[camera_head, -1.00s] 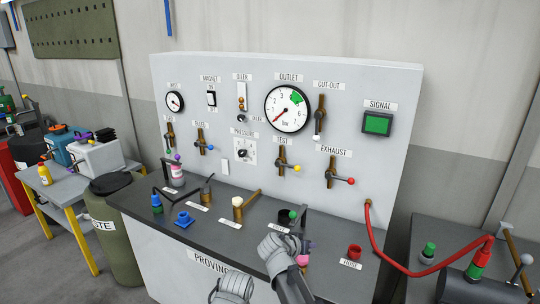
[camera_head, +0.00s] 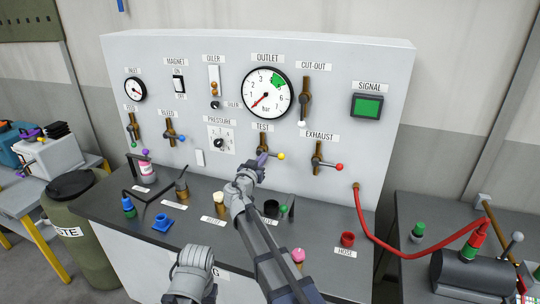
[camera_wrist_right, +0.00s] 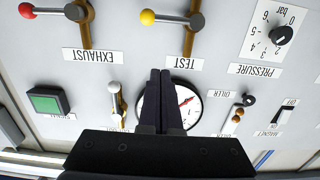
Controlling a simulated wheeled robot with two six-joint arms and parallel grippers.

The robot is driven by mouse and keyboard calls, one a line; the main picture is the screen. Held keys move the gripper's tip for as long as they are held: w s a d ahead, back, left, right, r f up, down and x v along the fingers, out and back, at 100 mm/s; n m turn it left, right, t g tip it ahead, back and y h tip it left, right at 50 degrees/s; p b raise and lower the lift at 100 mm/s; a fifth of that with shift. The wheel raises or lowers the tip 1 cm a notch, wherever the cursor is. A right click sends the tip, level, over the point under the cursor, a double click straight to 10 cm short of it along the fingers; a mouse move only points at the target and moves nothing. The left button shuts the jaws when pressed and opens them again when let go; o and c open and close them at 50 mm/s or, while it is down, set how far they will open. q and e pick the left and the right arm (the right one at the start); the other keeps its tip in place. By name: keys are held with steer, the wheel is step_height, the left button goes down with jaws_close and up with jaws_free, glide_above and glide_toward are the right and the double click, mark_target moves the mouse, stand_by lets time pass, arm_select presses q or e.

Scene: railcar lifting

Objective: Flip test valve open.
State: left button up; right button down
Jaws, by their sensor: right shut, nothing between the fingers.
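The test valve under the TEST label on the grey panel has a brown vertical pipe, and its lever points right to a yellow knob (camera_head: 281,156). In the right wrist view, which is upside down, the yellow knob (camera_wrist_right: 148,17) and lever lie at the top, the lever roughly level. My right gripper (camera_head: 263,158) is shut and empty in front of the valve, hiding part of its pivot in the head view. In the wrist view its shut fingertips (camera_wrist_right: 160,72) are just below the TEST label in the picture, apart from the knob. My left gripper's fingers are not seen.
The exhaust valve with its red knob (camera_head: 339,167) is to the right, and the bleed valve (camera_head: 170,136) is to the left. The outlet gauge (camera_head: 268,92) is above. Several small parts stand on the dark bench (camera_head: 330,222) below. A red hose (camera_head: 400,253) curves off to the right.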

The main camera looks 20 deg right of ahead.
glide_above(272, 154)
steer(key=s+a, duration=0.1)
steer(key=s, duration=0.2)
steer(key=shift+w+d+f+b, duration=0.1)
steer(key=shift+f+b, duration=1)
steer(key=shift+f, duration=0.05)
steer(key=shift+d+f+b, duration=0.1)
steer(key=shift+f+b, duration=1)
